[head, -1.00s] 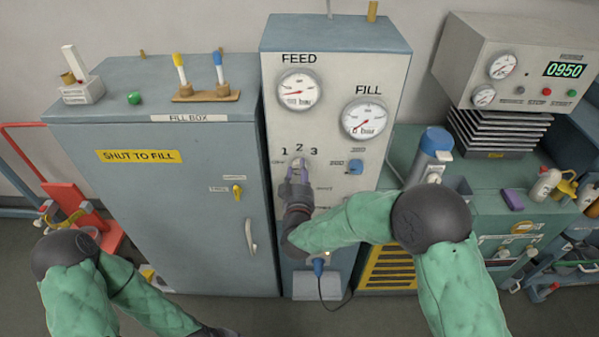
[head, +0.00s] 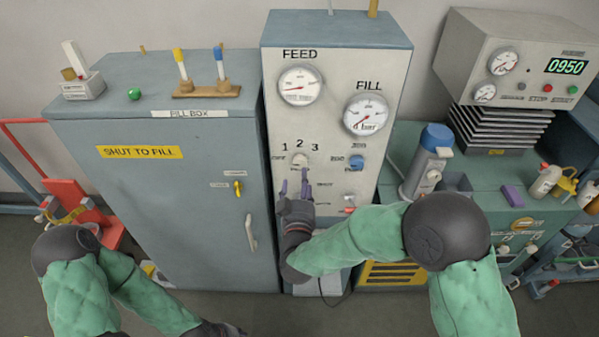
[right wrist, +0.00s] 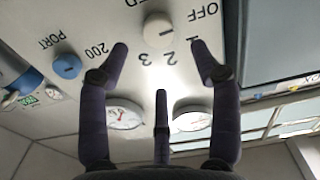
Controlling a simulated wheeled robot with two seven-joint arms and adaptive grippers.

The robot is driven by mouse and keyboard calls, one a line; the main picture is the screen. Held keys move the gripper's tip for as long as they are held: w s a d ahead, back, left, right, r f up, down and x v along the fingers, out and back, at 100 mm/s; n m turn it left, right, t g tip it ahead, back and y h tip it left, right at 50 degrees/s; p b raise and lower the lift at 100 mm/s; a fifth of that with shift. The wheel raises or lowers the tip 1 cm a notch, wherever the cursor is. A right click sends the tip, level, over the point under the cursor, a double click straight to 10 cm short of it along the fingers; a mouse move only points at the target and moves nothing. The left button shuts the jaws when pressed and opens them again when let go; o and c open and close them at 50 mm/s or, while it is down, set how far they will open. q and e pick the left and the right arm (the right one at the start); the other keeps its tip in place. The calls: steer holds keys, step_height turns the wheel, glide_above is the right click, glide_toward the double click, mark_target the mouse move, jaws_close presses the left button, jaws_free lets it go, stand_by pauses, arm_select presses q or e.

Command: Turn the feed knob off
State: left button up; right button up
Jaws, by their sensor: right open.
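The feed knob (head: 299,160) is a small pale round knob on the grey panel (head: 335,95), below the FEED gauge (head: 300,85). The marks OFF, 1, 2 and 3 stand around it. In the right wrist view the knob (right wrist: 157,28) shows upside down near the top; its pointer is too small to read. My right gripper (head: 294,188) is open and empty, just below the knob in the head view. In the right wrist view its spread fingers (right wrist: 160,62) stand apart from the knob. My left gripper (head: 222,330) is barely in view at the bottom edge.
A blue knob (head: 356,162) marked 200 sits right of the feed knob, with a small red-tipped lever (head: 349,209) below. The FILL gauge (head: 366,115) is above. The fill box (head: 165,200) stands left and a green bench (head: 480,205) right.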

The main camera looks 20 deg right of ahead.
steer(key=v, duration=0.5)
steer(key=shift+s, duration=0.1)
stand_by(0.4)
